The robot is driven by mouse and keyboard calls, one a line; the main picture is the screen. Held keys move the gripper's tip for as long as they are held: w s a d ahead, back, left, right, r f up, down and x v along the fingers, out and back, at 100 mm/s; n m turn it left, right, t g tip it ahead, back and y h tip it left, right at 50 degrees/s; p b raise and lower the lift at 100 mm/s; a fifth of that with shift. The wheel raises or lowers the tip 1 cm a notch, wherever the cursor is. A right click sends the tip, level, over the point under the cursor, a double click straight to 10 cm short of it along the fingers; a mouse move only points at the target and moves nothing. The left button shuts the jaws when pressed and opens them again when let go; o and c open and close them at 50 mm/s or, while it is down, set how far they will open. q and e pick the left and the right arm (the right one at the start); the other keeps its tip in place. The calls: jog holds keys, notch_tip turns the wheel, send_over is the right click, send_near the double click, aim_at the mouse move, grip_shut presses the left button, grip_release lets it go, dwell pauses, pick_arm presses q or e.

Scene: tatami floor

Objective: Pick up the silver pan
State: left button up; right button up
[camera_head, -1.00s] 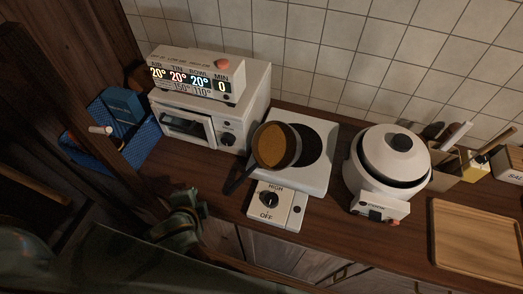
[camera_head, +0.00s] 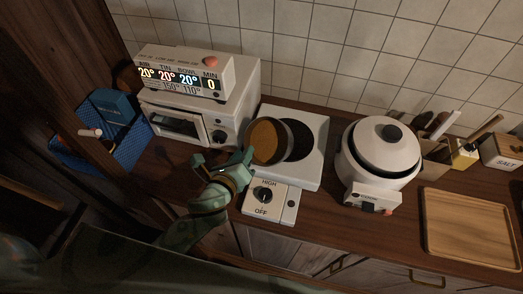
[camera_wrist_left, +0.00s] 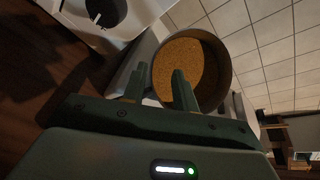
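The silver pan (camera_head: 288,154) sits on the left part of the white hot plate, tilted in view, with a golden-brown inside. Its dark handle, on the lower left side, is now hidden by my left gripper (camera_head: 240,166). The left gripper is beside the pan's left rim. In the left wrist view, the pan (camera_wrist_left: 217,48) shows its grey wall just beyond the two fingers (camera_wrist_left: 159,84). The fingers stand apart, and I see nothing clearly clasped between them. My right gripper is not in view.
The white hot plate (camera_head: 311,174) has a knob panel in front. A white oven (camera_head: 237,107) stands behind left, and a white rice cooker (camera_head: 364,170) stands to the right. A wooden tray (camera_head: 470,225) lies far right. A blue basket (camera_head: 128,150) is at left.

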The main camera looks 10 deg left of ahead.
aim_at(254, 137)
pick_arm(q)
jog(key=b+x, duration=0.1)
jog(key=x, duration=0.5)
jog(key=shift+s+f, duration=0.1)
jog(key=shift+f, duration=0.05)
grip_shut()
